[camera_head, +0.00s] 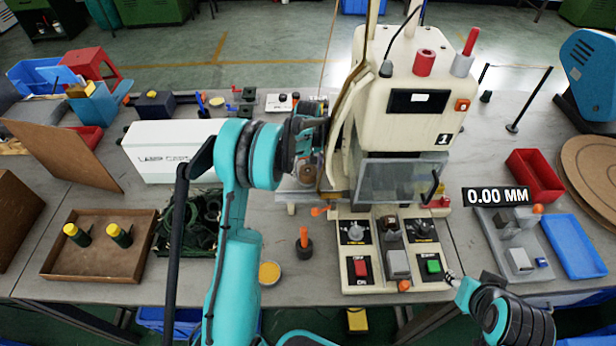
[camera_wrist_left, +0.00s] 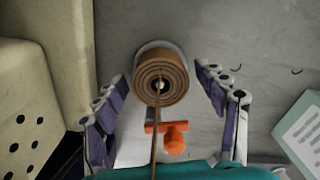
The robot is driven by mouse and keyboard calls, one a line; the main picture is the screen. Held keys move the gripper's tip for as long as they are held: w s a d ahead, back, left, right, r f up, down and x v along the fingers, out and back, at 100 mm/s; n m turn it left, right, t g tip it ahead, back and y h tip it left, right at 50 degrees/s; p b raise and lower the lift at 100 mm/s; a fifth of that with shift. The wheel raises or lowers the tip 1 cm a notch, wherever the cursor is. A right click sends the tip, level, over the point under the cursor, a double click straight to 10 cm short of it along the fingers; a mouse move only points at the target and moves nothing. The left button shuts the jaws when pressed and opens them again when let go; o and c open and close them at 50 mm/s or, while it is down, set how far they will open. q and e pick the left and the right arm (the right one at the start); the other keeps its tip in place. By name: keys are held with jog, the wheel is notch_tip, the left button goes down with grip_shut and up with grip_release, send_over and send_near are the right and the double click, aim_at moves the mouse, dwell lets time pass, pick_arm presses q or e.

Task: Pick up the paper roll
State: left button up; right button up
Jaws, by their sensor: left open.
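In the head view the roll (camera_head: 310,172) shows only in part below my left wrist, left of the cream machine. My left gripper (camera_wrist_left: 157,84) is open, with one finger on each side of the roll and a visible gap to both. My right gripper (camera_head: 452,279) shows small at the lower right, beside the machine's green button; its jaw state is unclear.
The cream machine (camera_head: 415,58) stands close to the right of my left gripper. An orange fitting (camera_wrist_left: 173,137) lies below the roll in the wrist view. A white box (camera_head: 160,165) and a brown tray (camera_head: 90,262) are at left. A blue tray (camera_head: 574,246) is at right.

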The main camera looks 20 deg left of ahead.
pick_arm(q)
jog(key=shift+r, duration=0.1)
jog(key=shift+c, duration=0.4)
jog(key=c, duration=1.2)
jog(key=shift+r, duration=0.15)
